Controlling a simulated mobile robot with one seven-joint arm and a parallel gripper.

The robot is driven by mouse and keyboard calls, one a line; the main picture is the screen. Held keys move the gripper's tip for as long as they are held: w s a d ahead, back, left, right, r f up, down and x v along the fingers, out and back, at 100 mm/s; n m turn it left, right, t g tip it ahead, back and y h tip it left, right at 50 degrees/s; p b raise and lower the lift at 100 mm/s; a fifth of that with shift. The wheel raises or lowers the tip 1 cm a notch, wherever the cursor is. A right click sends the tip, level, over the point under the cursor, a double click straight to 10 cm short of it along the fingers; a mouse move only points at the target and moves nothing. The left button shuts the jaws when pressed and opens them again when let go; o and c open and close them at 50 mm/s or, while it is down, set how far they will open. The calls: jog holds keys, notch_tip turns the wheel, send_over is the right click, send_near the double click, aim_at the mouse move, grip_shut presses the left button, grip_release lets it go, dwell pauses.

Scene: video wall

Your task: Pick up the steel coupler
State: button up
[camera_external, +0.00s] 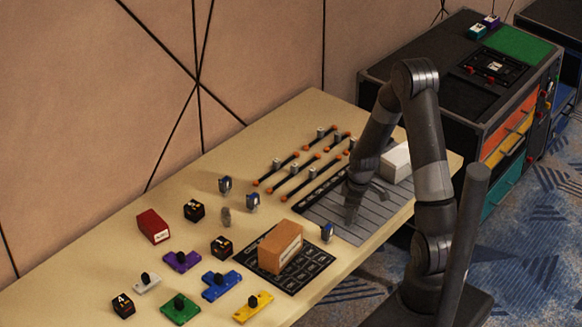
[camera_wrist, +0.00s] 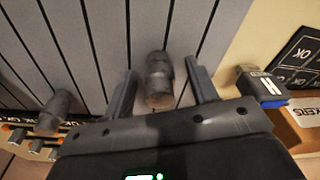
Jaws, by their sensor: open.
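A dark grey metal cylinder with a narrower waist, which looks like the steel coupler (camera_wrist: 159,80), is on the striped grey mat (camera_external: 385,215) in the wrist view. My gripper (camera_wrist: 160,88) is open, with one finger on each side of the coupler. The fingers appear apart from it, and I cannot tell whether they touch it. In the external view my gripper (camera_external: 351,212) is low over the left part of the mat, and the coupler there is hidden or too small to make out. A second grey cylinder (camera_wrist: 57,108) shows at the left of the wrist view.
A blue-and-black block marked H (camera_wrist: 262,86) stands close beside the right finger. Orange-ended rods (camera_external: 300,178) lie behind the mat. A white box (camera_external: 396,163) is at its far end. A cardboard box (camera_external: 281,247) stands on a black key mat (camera_external: 313,265).

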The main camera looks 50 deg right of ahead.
jog(key=shift+f, duration=0.1)
jog(key=c, duration=1)
jog(key=shift+c, duration=0.2)
jog(key=shift+r, duration=0.65)
notch_tip(320, 180, up, 2)
jog(key=shift+r, duration=0.25)
jog(key=s+d+r, duration=0.7)
jog(key=s, duration=0.2)
jog(key=shift+r, duration=0.15)
